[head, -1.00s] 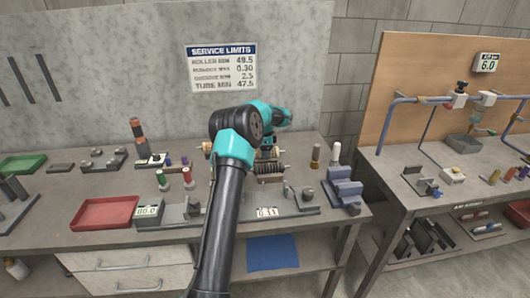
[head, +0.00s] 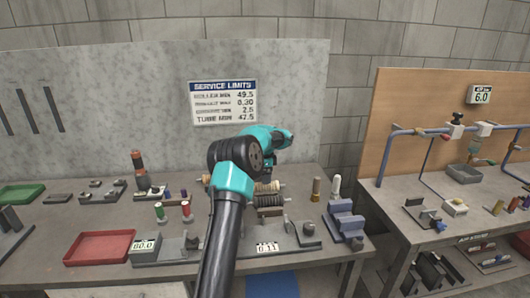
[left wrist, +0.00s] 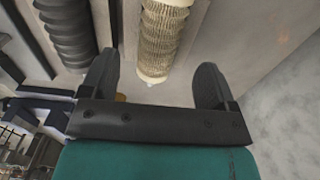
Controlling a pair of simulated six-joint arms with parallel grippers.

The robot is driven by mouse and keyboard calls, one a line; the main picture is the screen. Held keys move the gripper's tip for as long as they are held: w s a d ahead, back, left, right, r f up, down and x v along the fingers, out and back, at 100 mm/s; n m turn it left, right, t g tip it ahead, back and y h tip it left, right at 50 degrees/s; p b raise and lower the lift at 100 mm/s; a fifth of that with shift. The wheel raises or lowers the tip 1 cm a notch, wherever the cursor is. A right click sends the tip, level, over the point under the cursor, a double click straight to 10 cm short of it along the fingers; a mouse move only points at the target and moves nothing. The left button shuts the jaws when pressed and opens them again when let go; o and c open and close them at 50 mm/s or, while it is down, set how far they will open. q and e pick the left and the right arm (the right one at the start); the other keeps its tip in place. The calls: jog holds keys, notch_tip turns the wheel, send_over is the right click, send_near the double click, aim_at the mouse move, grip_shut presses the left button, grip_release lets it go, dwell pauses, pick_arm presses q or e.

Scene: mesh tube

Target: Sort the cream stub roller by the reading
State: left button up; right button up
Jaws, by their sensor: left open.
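The cream stub roller (left wrist: 162,35) is ribbed and shows in the left wrist view, its near end lying between and just beyond my fingertips. In the head view a cream roller (head: 266,187) lies on the bench, partly hidden by my arm. My left gripper (left wrist: 155,70) is open, one finger to each side of the roller's line, with nothing clamped. In the head view the gripper (head: 267,172) is small and partly covered by my wrist. A service limits sign (head: 223,103) lists roller min 49.5. A small display (head: 267,247) reads 0.11. My right gripper is not in view.
A dark ribbed roller (left wrist: 67,30) lies left of the cream one. A red tray (head: 99,247) and a green tray (head: 20,193) stand on the left. Another display (head: 145,245) seems to read 80.0. Blue blocks (head: 345,220) stand right. A second bench (head: 400,205) is farther right.

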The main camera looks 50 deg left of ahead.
pick_arm(q)
notch_tip(320, 180, up, 12)
dwell(0.4)
jog(key=shift+r, duration=0.15)
notch_tip(320, 180, up, 7)
dwell(1.1)
dwell(0.3)
